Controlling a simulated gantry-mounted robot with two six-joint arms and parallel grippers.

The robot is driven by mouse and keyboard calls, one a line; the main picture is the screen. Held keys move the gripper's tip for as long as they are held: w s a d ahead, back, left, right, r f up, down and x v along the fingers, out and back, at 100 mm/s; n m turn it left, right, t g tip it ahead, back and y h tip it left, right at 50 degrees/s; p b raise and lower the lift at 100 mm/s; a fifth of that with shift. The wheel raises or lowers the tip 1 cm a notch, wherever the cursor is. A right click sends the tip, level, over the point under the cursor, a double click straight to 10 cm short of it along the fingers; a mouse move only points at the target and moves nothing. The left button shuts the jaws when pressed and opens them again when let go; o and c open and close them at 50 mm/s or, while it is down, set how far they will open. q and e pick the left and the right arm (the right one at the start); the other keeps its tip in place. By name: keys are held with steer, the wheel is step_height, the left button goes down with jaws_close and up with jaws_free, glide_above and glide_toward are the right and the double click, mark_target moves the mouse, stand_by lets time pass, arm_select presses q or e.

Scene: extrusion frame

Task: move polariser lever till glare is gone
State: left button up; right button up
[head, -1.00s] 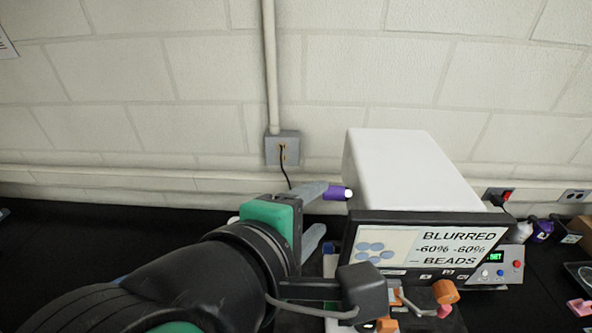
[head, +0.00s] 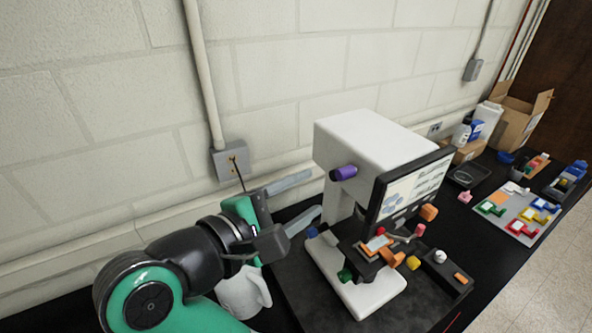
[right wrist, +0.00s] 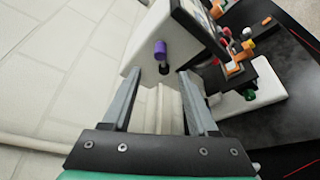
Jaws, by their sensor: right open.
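A white box-shaped instrument (head: 365,140) stands on a dark base, with a tilted screen (head: 412,190) on its front; the screen text is too slanted to read now. A purple knob (head: 344,173) sticks out of its left side; I cannot tell for sure that it is the polariser lever. It also shows in the right wrist view (right wrist: 160,50), just beyond the fingertips. My right gripper (head: 316,192) is open and empty, its fingers pointing at the instrument's left side, apart from the knob. My left gripper is not in view.
Orange, red and yellow knobs (head: 413,262) crowd the stage under the screen. A white jug (head: 243,292) stands below my right arm. A grey tray of coloured parts (head: 517,212) and a cardboard box (head: 522,110) are at the right. A wall conduit (head: 205,75) runs behind.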

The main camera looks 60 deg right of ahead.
mark_target(340, 176)
steer(key=p+x, duration=0.2)
steer(key=x, duration=0.9)
steer(key=shift+s+d, duration=0.2)
steer(key=shift+s, duration=0.05)
steer(key=shift+d+f, duration=0.15)
steer(key=shift+d, duration=0.25)
jaws_close()
stand_by(0.6)
